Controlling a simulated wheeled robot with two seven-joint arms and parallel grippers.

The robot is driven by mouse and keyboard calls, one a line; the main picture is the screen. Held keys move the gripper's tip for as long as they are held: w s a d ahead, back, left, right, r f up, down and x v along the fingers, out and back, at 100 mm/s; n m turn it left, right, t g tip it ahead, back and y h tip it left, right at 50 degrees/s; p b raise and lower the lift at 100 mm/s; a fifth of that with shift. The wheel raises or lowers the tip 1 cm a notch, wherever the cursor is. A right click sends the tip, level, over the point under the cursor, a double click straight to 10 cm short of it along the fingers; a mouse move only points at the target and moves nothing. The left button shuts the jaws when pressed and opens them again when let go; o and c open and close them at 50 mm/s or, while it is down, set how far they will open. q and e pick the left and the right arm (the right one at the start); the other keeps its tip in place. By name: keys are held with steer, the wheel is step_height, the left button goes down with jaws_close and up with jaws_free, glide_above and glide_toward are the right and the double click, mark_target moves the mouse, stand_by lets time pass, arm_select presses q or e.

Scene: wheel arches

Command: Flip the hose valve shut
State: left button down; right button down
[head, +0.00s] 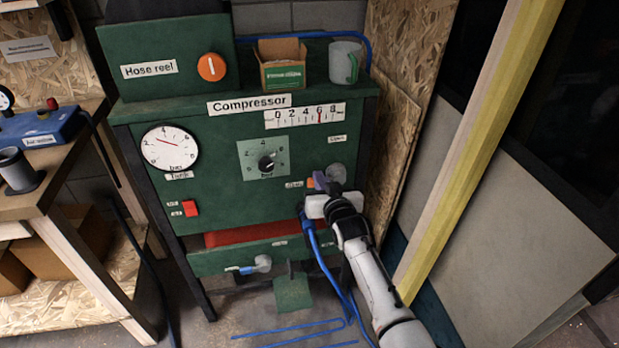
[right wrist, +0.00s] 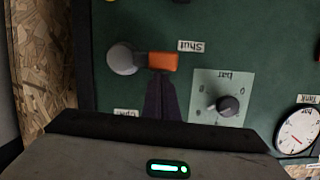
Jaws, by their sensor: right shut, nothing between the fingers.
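The hose valve is on the right of the green compressor panel, with a grey round hub (head: 337,173) and an orange lever (head: 310,183). In the right wrist view, which is upside down, the hub (right wrist: 122,59) and the lever (right wrist: 163,61) show clearly. The lever lies level and points to the "Shut" label (right wrist: 191,46); the "Open" label (head: 337,138) is above the hub in the head view. My right gripper (right wrist: 160,76) is shut and empty, its tips at the lever's edge; I cannot tell whether they touch. My left gripper is not in view.
A dial knob (head: 266,163) and a round gauge (head: 170,148) sit left of the valve. A grey fitting with a blue lever (head: 247,269) is lower down. Blue hose (head: 318,245) hangs by my right wrist. A yellow post (head: 470,150) stands to the right.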

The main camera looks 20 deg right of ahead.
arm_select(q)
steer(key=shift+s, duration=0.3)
